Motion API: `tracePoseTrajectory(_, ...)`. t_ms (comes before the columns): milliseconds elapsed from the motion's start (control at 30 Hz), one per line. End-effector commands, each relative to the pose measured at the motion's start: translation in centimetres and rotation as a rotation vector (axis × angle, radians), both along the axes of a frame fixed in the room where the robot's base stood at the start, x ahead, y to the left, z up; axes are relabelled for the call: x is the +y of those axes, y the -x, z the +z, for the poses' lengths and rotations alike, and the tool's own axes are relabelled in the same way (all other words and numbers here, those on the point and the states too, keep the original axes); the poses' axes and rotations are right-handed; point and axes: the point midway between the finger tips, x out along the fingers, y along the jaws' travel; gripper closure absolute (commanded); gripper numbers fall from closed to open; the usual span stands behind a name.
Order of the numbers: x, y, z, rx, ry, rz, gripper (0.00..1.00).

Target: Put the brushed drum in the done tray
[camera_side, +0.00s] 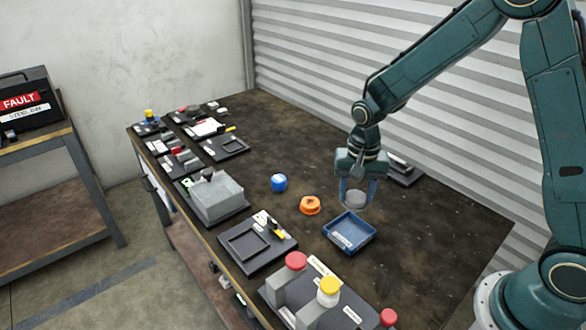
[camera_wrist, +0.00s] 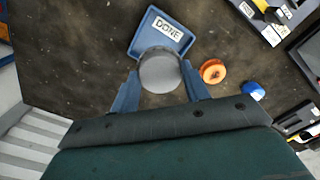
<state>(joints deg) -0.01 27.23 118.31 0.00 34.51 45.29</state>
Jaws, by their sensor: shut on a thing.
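My gripper (camera_side: 357,193) is shut on a grey brushed drum (camera_side: 356,200), held above the table. In the wrist view the drum (camera_wrist: 159,72) sits between the two blue fingers of my gripper (camera_wrist: 160,88). The done tray (camera_side: 331,240) is a shallow blue tray with a white label, on the table just in front of and below the drum. In the wrist view the tray (camera_wrist: 143,49) reads DONE, and the drum overlaps its near edge. I see nothing inside the visible part of the tray.
An orange drum (camera_side: 310,205) and a blue drum (camera_side: 279,182) stand left of the tray. A black fixture (camera_side: 240,252) and a base with red and yellow knobs (camera_side: 345,305) lie near the front edge. A grey block (camera_side: 218,200) and several black trays fill the left side.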

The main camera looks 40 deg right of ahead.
Motion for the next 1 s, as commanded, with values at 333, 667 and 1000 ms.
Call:
tracePoseTrajectory(333,0.0,0.0,-5.7,0.003,0.000,0.000,0.77)
tracePoseTrajectory(667,0.0,-0.1,-6.8,-0.001,0.000,0.000,0.77)
tracePoseTrajectory(1000,0.0,0.0,-9.2,0.001,0.000,0.000,0.77)
